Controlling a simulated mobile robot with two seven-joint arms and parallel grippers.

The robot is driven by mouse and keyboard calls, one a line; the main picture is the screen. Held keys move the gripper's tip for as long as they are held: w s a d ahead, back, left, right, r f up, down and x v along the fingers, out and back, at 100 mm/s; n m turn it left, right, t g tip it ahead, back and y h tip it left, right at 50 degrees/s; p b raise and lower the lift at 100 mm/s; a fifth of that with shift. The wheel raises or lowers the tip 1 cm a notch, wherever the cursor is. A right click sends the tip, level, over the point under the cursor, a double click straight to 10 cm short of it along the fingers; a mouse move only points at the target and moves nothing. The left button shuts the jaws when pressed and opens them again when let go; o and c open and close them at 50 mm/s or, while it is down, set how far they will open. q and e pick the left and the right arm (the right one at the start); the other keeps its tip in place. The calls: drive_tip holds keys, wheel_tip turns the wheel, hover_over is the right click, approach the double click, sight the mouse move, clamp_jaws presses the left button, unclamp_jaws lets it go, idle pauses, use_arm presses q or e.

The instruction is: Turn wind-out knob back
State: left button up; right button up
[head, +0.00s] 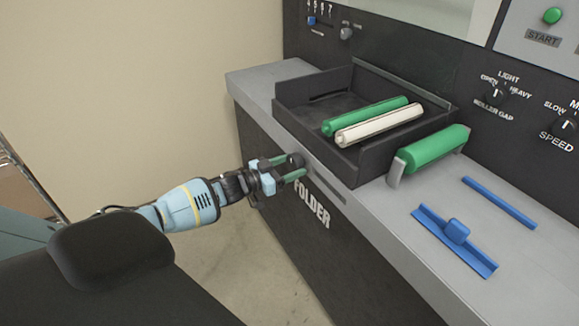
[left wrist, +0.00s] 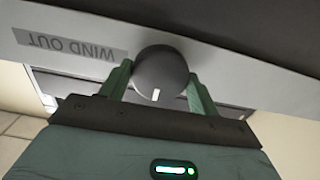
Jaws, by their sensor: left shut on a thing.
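The wind-out knob (left wrist: 162,70) is a round dark knob with a white mark, on the grey front edge of the machine, beside a WIND OUT label (left wrist: 70,44) that appears upside down in the left wrist view. In the head view the knob (head: 296,159) is partly hidden by my gripper. My left gripper (left wrist: 160,88) has its green fingers on either side of the knob and is shut on it; it also shows in the head view (head: 290,168). In the left wrist view the white mark points down toward the gripper's body. My right gripper is not in view.
A black tray (head: 300,97) holds a green roller (head: 365,115) and a white roller (head: 380,126). Another green roller (head: 432,149) sits right of it. Blue guides (head: 453,240) lie on the grey ledge (head: 400,215). Open floor lies left of the machine.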

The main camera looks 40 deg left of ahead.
use_arm(q)
drive_tip(key=o, duration=1)
drive_tip(key=shift+c, duration=0.2)
drive_tip(key=shift+s, duration=0.1)
drive_tip(key=v, duration=0.7)
drive_tip(key=shift+s+p, duration=0.25)
drive_tip(key=shift+p, duration=0.05)
drive_tip(key=shift+a, duration=0.15)
